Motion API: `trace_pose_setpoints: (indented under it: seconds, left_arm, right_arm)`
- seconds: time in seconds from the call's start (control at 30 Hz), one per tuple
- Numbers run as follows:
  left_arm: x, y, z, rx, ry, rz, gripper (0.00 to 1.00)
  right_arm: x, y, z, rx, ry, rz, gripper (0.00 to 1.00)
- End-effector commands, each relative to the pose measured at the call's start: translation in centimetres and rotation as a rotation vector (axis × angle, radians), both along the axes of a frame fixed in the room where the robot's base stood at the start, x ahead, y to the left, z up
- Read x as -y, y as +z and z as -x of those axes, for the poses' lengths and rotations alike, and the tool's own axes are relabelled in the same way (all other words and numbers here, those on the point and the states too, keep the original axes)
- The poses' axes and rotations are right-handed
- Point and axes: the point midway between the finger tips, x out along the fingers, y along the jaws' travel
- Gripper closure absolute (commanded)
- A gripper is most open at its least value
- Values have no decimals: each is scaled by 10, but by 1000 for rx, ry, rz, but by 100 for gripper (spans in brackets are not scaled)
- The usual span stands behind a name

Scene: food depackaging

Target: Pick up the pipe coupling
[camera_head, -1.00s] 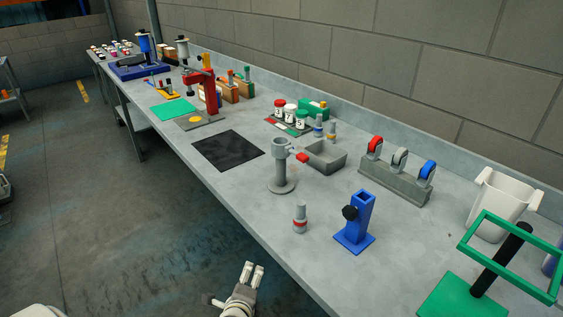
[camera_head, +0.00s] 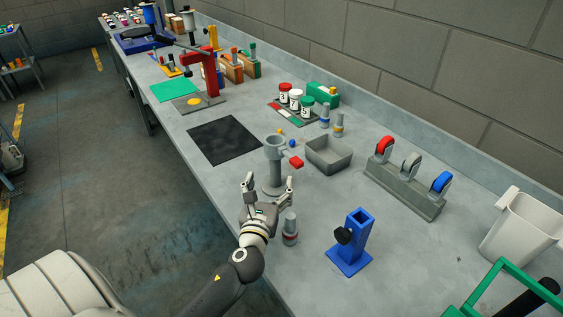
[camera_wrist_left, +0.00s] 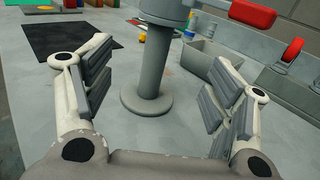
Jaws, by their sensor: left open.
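A small grey upright cylinder with a red band (camera_head: 290,228), which looks like the pipe coupling, stands near the table's front edge. My left gripper (camera_head: 269,184) is open and empty, just left of and beyond this cylinder in the head view. Its fingers point toward a grey pedestal with a cup-like top and red handle (camera_head: 274,164). In the left wrist view, my left gripper (camera_wrist_left: 165,55) is spread wide, with the pedestal's column (camera_wrist_left: 150,65) beyond the gap between the fingers. The red-banded cylinder is not visible there. My right gripper is not in view.
A blue stand with a black knob (camera_head: 350,248) is right of the cylinder. Behind are a grey open box (camera_head: 329,158) and two similar banded cylinders, blue-banded (camera_head: 324,116) and yellow-banded (camera_head: 339,126). A black mat (camera_head: 224,140) lies left of the pedestal.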

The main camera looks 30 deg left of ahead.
Motion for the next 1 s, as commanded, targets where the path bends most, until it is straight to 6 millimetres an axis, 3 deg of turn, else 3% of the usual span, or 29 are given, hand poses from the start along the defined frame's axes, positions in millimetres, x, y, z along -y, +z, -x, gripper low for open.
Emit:
trace_pose_setpoints:
  seconds: [0.3, 0.43, 0.7, 1.0]
  left_arm:
    - [-16, 2, -40, 0, 0, -1, 22]
    - [-19, 1, -46, -1, 0, 0, 22]
    - [-30, 5, -71, -1, 1, 1, 22]
    - [-39, 3, -94, 0, 0, 2, 22]
  right_arm:
    - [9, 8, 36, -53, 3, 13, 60]
    - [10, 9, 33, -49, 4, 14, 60]
    - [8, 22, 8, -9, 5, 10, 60]
    - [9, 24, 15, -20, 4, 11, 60]
